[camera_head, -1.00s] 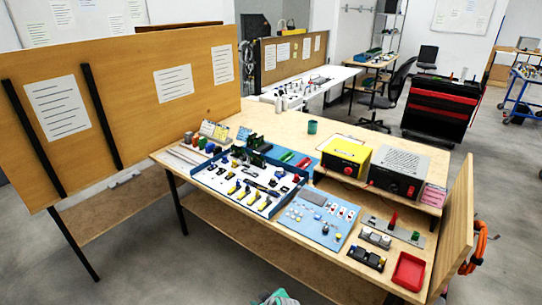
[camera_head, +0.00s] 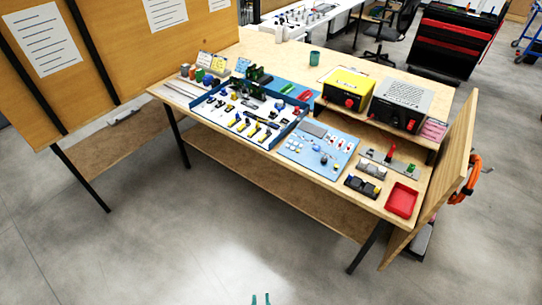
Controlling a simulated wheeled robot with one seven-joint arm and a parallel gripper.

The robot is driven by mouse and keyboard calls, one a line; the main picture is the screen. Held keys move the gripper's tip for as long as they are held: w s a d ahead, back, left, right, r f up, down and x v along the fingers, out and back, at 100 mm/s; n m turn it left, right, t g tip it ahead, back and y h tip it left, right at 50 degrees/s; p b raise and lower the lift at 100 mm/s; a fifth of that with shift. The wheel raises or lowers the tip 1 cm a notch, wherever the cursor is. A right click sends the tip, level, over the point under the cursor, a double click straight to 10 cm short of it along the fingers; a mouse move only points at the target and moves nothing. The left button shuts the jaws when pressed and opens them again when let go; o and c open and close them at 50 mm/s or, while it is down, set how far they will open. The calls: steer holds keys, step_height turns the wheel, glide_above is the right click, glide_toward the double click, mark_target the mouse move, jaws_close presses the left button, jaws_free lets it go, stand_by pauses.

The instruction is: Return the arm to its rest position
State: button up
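My gripper (camera_head: 260,299) shows only at the bottom edge of the head view, as two teal fingertips with a gap between them. Floor shows in the gap, and I see nothing held. The tips are in front of the workbench (camera_head: 375,205), apart from it. The rest of my gripper and my arm are out of the picture.
The bench carries a blue-walled tray (camera_head: 262,147) of parts, a blue mat (camera_head: 300,153), a red tray (camera_head: 402,200), a yellow box (camera_head: 345,87) and a grey box (camera_head: 402,101). An upright board (camera_head: 455,160) closes its right end. The floor (camera_head: 200,240) in front is clear.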

steer(key=s+d+r+t, duration=0.1)
steer(key=s+r, duration=0.6)
steer(key=r, duration=0.3)
steer(key=s+d+r+m+t, duration=0.1)
steer(key=s+d+r+t, duration=0.1)
steer(key=s+r, duration=0.6)
step_height(320, 180, up, 2)
steer(key=shift+r+t+h, duration=0.1)
steer(key=shift+t+h, duration=0.2)
steer(key=shift+d, duration=0.15)
